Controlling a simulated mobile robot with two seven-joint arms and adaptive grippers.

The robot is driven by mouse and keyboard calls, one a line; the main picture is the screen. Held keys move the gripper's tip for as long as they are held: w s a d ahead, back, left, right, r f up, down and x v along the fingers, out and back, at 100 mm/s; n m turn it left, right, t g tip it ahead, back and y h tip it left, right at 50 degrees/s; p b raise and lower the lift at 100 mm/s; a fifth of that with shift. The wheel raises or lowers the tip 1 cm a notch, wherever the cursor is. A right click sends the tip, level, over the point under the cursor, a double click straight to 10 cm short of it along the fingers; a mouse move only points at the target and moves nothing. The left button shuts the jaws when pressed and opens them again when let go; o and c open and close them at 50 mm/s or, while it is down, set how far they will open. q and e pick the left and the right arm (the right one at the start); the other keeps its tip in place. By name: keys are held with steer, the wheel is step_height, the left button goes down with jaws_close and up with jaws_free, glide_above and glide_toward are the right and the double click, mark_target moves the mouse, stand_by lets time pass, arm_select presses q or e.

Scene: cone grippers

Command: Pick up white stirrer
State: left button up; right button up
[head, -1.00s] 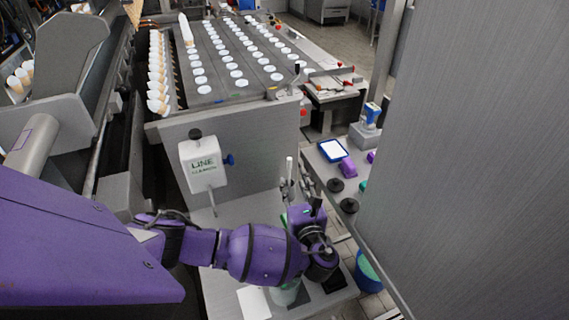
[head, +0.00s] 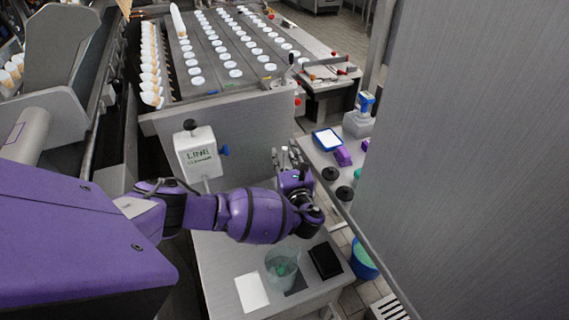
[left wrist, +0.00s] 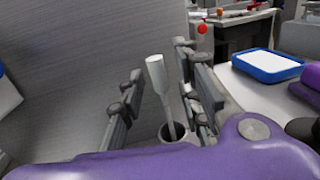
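The white stirrer (left wrist: 157,82) stands a little tilted in a small grey holder (left wrist: 172,133) in the left wrist view, its wide end up. My left gripper (left wrist: 162,75) is open, with one finger pair left of the stirrer and the other to its right. The stirrer shows between the fingers; I cannot tell whether either side touches it. In the head view my left gripper (head: 288,160) is at the back of the small grey table (head: 222,255), and I cannot make out the stirrer there. My right gripper is not in view.
A clear beaker with green contents (head: 282,268), a white sheet (head: 251,292) and a black pad (head: 325,260) are on the table. A "LINE" box on a post (head: 198,152) stands left of the gripper. A side bench with a blue tray (head: 327,139) lies right.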

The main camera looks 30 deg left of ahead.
arm_select(q)
jaws_close()
